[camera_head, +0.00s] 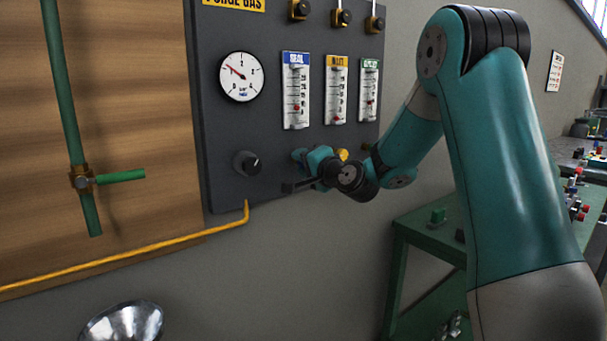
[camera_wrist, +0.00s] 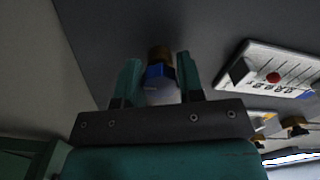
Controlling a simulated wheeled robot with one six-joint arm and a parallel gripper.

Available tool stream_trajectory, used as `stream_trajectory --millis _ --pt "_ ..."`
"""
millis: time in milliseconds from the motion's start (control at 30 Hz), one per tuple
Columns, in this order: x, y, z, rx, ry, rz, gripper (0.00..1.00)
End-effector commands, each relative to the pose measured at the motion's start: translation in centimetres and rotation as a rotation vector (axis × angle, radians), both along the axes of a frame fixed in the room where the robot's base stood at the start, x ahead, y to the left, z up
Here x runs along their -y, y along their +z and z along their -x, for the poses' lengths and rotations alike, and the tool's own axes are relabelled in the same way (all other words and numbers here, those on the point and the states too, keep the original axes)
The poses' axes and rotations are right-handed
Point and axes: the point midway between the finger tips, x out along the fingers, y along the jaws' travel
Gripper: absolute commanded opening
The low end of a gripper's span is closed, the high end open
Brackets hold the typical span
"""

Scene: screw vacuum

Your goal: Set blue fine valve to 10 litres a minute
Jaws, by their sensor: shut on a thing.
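The blue fine valve (camera_wrist: 162,74) stands out from the dark panel on a brass stem in the wrist view. My gripper (camera_wrist: 160,84) is shut on its knob, with one teal finger on each side. In the head view my gripper (camera_head: 304,157) is at the lower part of the panel and mostly hides the blue valve. The blue-labelled SEAL flow meter (camera_head: 297,91) is above it, with a red float (camera_head: 297,107) in the lower part of its tube. The float also shows in the wrist view (camera_wrist: 273,78). The scale figures are too small to read.
The yellow valve (camera_head: 342,154) is just right of my gripper, partly behind my arm. Two more flow meters (camera_head: 337,90) are right of the SEAL meter. A black knob (camera_head: 247,163) and a round gauge (camera_head: 241,77) are to the left. A yellow pipe (camera_head: 130,256) runs below left.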

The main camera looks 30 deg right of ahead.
Motion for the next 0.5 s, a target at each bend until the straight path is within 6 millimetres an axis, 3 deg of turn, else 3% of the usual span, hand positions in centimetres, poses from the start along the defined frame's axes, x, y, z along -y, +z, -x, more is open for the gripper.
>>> stream_trajectory --millis 500 --pt "-0.05 -0.18 0.01 0.002 0.002 0.161 0.11"
